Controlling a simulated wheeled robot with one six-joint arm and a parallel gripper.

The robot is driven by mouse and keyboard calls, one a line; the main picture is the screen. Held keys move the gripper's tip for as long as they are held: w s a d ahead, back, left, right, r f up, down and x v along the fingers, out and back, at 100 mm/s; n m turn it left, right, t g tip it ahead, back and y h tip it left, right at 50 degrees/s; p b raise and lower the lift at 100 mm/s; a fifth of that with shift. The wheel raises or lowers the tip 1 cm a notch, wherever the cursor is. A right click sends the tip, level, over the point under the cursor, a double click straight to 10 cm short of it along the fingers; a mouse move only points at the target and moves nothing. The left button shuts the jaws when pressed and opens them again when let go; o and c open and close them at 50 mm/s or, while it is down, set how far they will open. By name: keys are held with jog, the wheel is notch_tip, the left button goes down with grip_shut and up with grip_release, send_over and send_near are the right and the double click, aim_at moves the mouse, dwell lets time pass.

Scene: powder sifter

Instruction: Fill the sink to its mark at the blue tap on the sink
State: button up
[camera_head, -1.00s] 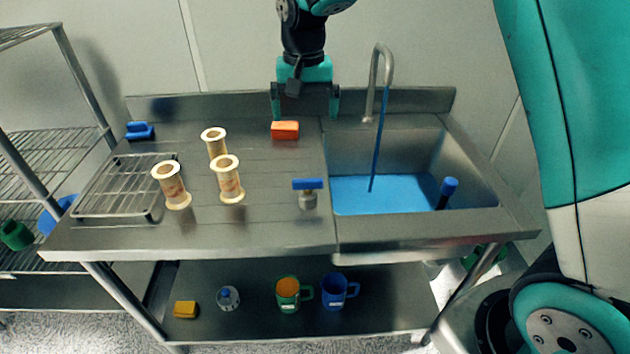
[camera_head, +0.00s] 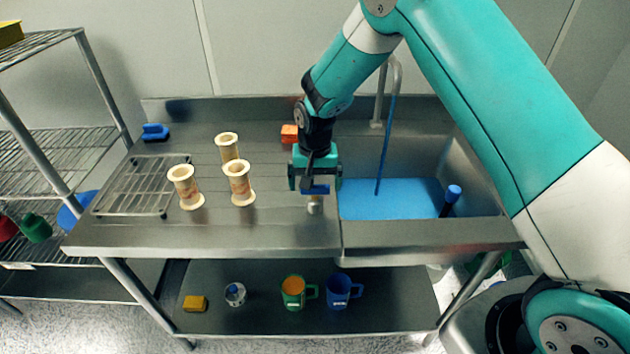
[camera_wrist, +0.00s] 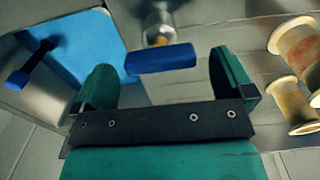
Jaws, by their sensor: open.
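The blue tap handle (camera_head: 315,189) sits on a short metal valve on the counter just left of the sink. In the wrist view the blue handle (camera_wrist: 161,59) lies crosswise just beyond the gap between my fingers. My gripper (camera_head: 315,180) is open and empty above and behind the handle; its two green fingers (camera_wrist: 163,82) stand apart. The sink (camera_head: 470,230) holds blue water (camera_head: 400,200), and a blue stream (camera_head: 386,150) runs down from the curved metal spout (camera_head: 397,75). A blue-topped black post (camera_head: 453,194) stands in the sink at its right. I cannot make out the mark.
Several cream spools (camera_head: 240,183) stand left of my gripper, one (camera_wrist: 297,55) near the right finger in the wrist view. A wire rack (camera_head: 135,190) lies further left. An orange block (camera_head: 289,134) is behind my gripper. Mugs (camera_head: 339,291) are on the lower shelf.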

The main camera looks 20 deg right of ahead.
jog(key=shift+f, duration=0.7)
